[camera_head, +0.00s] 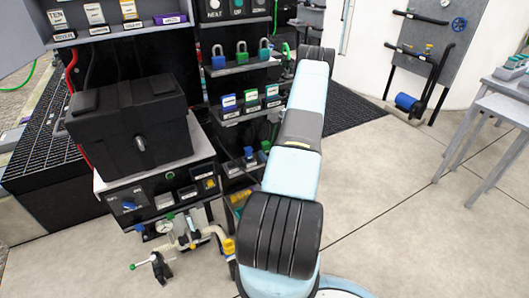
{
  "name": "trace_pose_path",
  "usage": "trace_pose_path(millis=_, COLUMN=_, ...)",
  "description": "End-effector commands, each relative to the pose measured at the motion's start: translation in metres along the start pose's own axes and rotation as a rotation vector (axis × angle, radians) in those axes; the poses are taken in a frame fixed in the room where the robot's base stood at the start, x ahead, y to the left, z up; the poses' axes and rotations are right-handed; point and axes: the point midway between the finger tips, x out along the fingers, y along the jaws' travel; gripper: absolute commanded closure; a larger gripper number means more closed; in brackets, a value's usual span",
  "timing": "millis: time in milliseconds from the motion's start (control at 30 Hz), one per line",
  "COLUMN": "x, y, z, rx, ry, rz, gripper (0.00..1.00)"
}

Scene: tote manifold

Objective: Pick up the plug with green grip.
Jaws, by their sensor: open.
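I cannot clearly make out a plug with a green grip. Small dark pieces with blue and green parts (249,155) stand on a lower shelf of the black rack, left of my arm, too small to identify. A green-tipped part (133,267) sticks out from the pipe fittings below the black box, and I cannot tell if it is a plug. My light blue arm crosses the middle of the view and covers part of the rack. My gripper is not visible.
A black box (130,120) sits on a control cabinet (160,185). Padlocks (241,52) and labelled blocks (250,98) fill the rack shelves. A grey table (500,105) stands at right, and a pipe panel (430,50) at the back. The floor (420,220) at right is clear.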

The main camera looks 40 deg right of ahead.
Motion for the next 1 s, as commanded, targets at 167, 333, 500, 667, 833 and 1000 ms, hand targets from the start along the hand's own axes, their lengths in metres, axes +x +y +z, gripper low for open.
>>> trace_pose_path(millis=167, x=0.011, y=0.000, z=0.000, rx=0.001, ry=-0.001, rz=0.000, gripper=0.43)
trace_pose_path(millis=333, x=0.026, y=0.002, z=0.002, rx=0.000, ry=0.001, rz=-0.001, gripper=0.43)
trace_pose_path(millis=500, x=0.049, y=0.005, z=0.006, rx=0.000, ry=0.001, rz=-0.001, gripper=0.43)
trace_pose_path(millis=667, x=0.061, y=0.005, z=0.006, rx=0.000, ry=0.000, rz=0.000, gripper=0.43)
trace_pose_path(millis=833, x=0.063, y=0.005, z=0.006, rx=0.000, ry=-0.001, rz=0.000, gripper=0.43)
trace_pose_path(millis=1000, x=0.063, y=0.005, z=0.006, rx=0.001, ry=-0.001, rz=0.000, gripper=0.50)
